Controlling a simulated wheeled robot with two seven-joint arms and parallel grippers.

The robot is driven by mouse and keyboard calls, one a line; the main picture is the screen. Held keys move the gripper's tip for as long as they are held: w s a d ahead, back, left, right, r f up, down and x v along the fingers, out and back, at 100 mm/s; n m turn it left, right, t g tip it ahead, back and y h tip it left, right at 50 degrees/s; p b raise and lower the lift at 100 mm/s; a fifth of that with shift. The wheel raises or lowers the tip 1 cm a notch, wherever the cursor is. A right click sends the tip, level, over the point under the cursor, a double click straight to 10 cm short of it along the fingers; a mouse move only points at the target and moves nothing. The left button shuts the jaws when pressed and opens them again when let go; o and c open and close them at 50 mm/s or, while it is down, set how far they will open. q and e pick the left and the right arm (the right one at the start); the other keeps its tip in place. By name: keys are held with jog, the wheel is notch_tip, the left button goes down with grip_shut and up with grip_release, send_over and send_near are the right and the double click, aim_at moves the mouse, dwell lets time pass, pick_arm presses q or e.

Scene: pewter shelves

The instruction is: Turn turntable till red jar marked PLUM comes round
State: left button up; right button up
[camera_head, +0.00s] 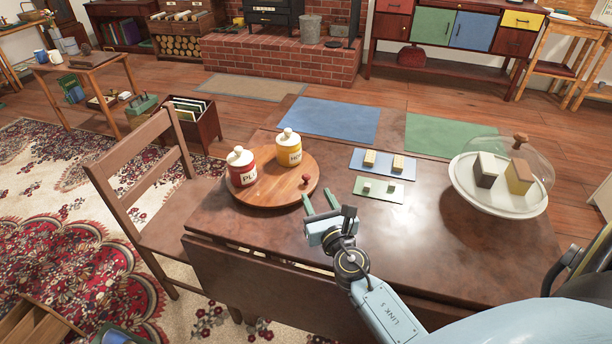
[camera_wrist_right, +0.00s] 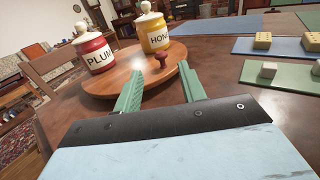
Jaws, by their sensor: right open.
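The wooden turntable (camera_head: 276,191) lies on the dark table, and its rim shows in the right wrist view (camera_wrist_right: 133,80). The red jar marked PLUM (camera_head: 241,168) stands at its left side, label toward me; it also shows in the right wrist view (camera_wrist_right: 94,52). A yellow jar (camera_head: 289,148), its label starting HON (camera_wrist_right: 155,35), stands at the back. A small red knob (camera_head: 306,179) rises from the right side of the turntable (camera_wrist_right: 161,60). My right gripper (camera_head: 320,203) is open and empty, just in front of the turntable near the knob. My left gripper is not in view.
A blue mat (camera_head: 384,171) and a green mat (camera_head: 366,193) with small blocks lie right of the turntable. A glass-domed white stand (camera_head: 497,206) with blocks is farther right. A wooden chair (camera_head: 155,205) stands against the table's left side. Bare tabletop lies between mats and stand.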

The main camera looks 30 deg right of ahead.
aim_at(306, 175)
jog(key=b+x, duration=0.1)
jog(key=x, duration=0.7)
jog(key=shift+w+d, duration=0.1)
jog(key=shift+w, duration=0.25)
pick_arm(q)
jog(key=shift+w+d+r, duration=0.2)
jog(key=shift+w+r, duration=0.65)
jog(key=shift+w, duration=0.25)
pick_arm(e)
jog(key=shift+w+d, duration=0.1)
jog(key=shift+w, duration=0.3)
grip_shut()
